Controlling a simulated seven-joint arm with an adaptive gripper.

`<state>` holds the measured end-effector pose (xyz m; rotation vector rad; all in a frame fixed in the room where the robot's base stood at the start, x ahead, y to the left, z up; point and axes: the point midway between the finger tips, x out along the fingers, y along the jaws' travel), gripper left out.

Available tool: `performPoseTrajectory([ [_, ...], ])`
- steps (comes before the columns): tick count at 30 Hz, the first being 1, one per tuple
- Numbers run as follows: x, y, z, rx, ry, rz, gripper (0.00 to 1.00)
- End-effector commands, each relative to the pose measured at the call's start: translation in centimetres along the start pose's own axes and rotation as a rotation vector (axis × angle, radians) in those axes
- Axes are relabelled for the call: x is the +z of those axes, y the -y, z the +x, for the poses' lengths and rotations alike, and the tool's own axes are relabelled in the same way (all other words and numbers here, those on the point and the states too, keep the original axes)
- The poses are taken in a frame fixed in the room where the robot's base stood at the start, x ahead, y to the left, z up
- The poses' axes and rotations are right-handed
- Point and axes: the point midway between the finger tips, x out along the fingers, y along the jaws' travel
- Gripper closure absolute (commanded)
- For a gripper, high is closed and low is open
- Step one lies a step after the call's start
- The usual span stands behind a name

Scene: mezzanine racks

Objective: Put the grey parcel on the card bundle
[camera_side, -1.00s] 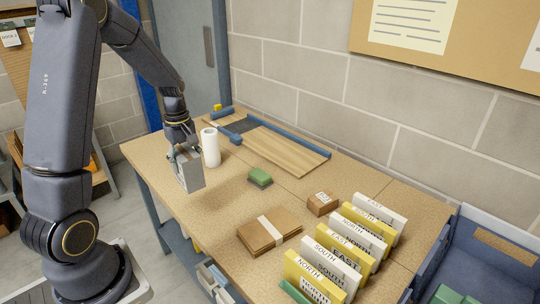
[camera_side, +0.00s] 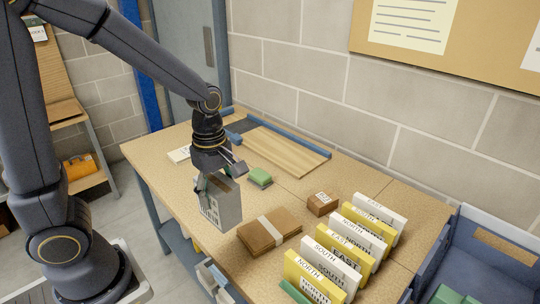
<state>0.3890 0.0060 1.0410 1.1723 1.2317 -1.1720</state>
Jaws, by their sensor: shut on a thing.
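The grey parcel (camera_side: 223,203) is a flat box held on edge in the air, with a printed label on its left face. My gripper (camera_side: 218,178) is shut on its upper part; the fingertips are partly hidden by the parcel. The card bundle (camera_side: 258,236) is a brown stack with a pale band (camera_side: 269,229) around it, lying flat on the table. The parcel hangs just up and left of the bundle in the picture, apart from it.
Several yellow and white direction files (camera_side: 345,248) stand to the right of the bundle. A small brown box (camera_side: 322,204) and a green-topped block (camera_side: 260,177) sit behind it. A wooden board (camera_side: 285,152) with blue rails lies at the back of the table (camera_side: 170,168).

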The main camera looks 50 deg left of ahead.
Motion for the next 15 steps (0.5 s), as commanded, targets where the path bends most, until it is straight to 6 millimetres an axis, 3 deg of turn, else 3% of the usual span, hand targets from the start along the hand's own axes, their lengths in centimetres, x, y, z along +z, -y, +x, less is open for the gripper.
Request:
performPoseTrajectory([
  [5, 1.4, -1.2, 0.2, -0.001, -0.001, 0.049, 0.88],
  [15, 1.9, -9.8, 4.6, -0.004, -0.002, 0.049, 0.88],
])
